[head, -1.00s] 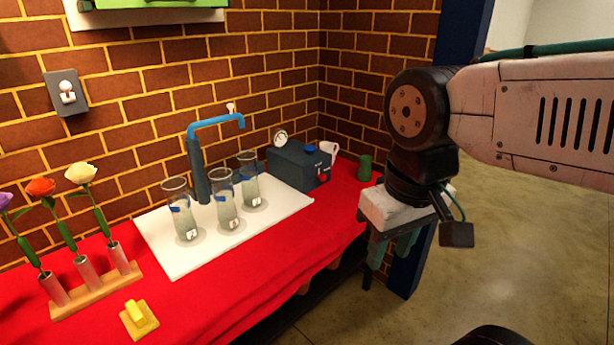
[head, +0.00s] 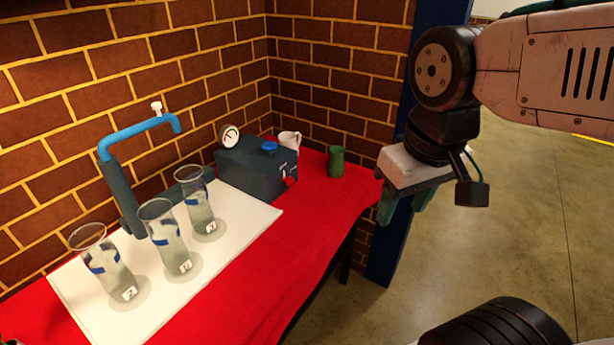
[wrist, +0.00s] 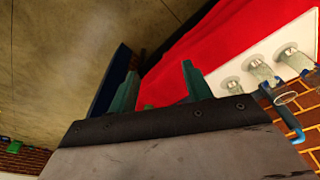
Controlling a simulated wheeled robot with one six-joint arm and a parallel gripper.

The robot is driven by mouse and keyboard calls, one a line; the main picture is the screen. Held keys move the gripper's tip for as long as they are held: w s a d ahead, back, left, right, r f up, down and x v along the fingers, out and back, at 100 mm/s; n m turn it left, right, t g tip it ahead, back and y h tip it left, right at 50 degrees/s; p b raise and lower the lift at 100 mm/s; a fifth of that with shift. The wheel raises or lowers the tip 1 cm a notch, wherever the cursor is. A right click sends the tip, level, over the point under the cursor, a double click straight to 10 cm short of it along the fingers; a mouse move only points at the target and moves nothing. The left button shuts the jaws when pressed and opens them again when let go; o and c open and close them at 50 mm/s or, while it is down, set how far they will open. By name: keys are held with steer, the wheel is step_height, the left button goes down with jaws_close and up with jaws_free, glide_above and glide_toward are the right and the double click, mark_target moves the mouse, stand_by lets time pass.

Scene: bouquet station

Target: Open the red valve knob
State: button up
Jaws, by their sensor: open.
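A dark blue-grey box (head: 256,172) stands on the red-covered table near the corner of the brick walls. A round gauge (head: 229,136) and a blue cap (head: 269,148) are on its top. A small red part (head: 291,178), which looks like the red valve knob, is on its right-hand side; its details are too small to tell. My gripper (head: 402,205) is to the right of the box, past the table's right end, open and apart from it. In the wrist view my gripper (wrist: 160,84) shows two spread teal fingers with nothing held; the red knob cannot be made out there.
Three glass vases (head: 168,240) stand on a white board (head: 105,313) left of the box, beside a blue-topped tap (head: 135,135). A white mug (head: 290,140) and green cup (head: 336,162) stand behind and right of the box. A blue post (head: 392,245) is beyond the table end.

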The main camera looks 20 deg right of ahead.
steer(key=w+d+f+n+t, duration=0.1)
steer(key=w+f+n+t, duration=0.25)
steer(key=w, duration=0.75)
steer(key=w+f+n+t, duration=0.25)
steer(key=w+f, duration=0.25)
steer(key=w, duration=0.6)
steer(key=w+d+f+n+t, duration=0.15)
steer(key=w+f+n, duration=0.25)
steer(key=w, duration=0.7)
steer(key=w+a+f+n+t+y, duration=0.2)
steer(key=w+f+n+t, duration=0.2)
steer(key=w+f, duration=0.25)
steer(key=n+t+y, duration=0.2)
steer(key=n+t, duration=0.2)
steer(key=n, duration=0.1)
glide_toward(291, 183)
steer(key=shift+w+r, duration=0.2)
steer(key=shift+w, duration=0.9)
steer(key=shift+s+f+n, duration=0.25)
steer(key=shift+f+n, duration=0.1)
steer(key=shift+n, duration=0.15)
steer(key=shift+x, duration=3.8)
steer(key=shift+a+r, duration=0.1)
steer(key=c, duration=1)
